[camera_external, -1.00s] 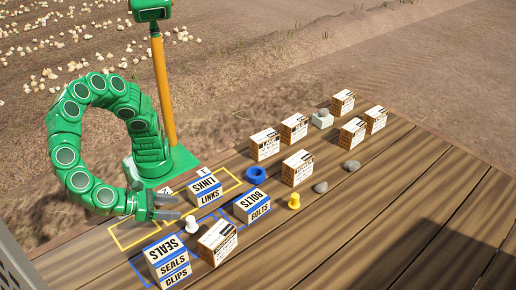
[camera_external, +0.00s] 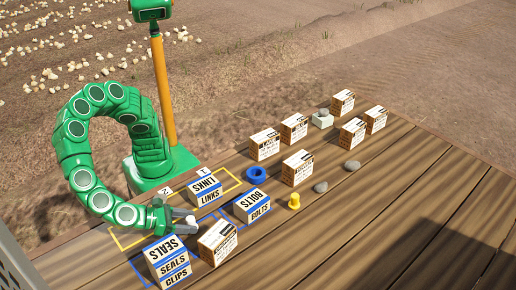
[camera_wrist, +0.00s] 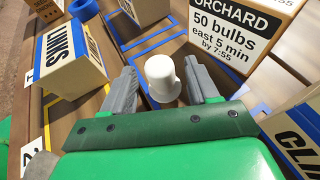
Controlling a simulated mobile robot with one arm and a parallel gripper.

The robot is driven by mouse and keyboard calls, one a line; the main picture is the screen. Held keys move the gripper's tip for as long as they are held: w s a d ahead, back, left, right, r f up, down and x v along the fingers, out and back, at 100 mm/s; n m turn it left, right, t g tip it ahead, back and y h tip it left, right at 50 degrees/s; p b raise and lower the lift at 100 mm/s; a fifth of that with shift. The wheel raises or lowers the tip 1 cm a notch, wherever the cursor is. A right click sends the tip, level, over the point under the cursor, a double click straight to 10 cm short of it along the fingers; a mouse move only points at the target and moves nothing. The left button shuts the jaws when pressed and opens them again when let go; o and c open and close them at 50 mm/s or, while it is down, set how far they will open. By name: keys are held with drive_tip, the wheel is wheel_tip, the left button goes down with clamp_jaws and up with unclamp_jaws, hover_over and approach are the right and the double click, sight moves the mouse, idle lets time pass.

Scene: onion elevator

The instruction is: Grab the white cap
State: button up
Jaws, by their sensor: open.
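The white cap (camera_wrist: 162,78) stands on the wooden deck in the wrist view, with a rounded top and a wider rim. My gripper (camera_wrist: 168,88) is open, with one grey finger on each side of the cap. The cap lies between the fingers, and I cannot tell whether either finger touches it. In the external view my gripper (camera_external: 179,222) is low over the deck, behind the SEALS box, and the cap (camera_external: 191,220) shows as a small white spot at the fingertips.
The SEALS/CLIPS box (camera_external: 168,262) and a labelled carton (camera_external: 218,242) stand close in front of my gripper. The LINKS box (camera_external: 205,192), BOLTS box (camera_external: 252,206), yellow cap (camera_external: 294,201) and blue ring (camera_external: 256,175) stand farther off.

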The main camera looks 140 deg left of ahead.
drive_tip(key=x, duration=0.3)
drive_tip(key=shift+w+a, duration=0.2)
drive_tip(key=shift+a, duration=0.1)
drive_tip(key=c, duration=1)
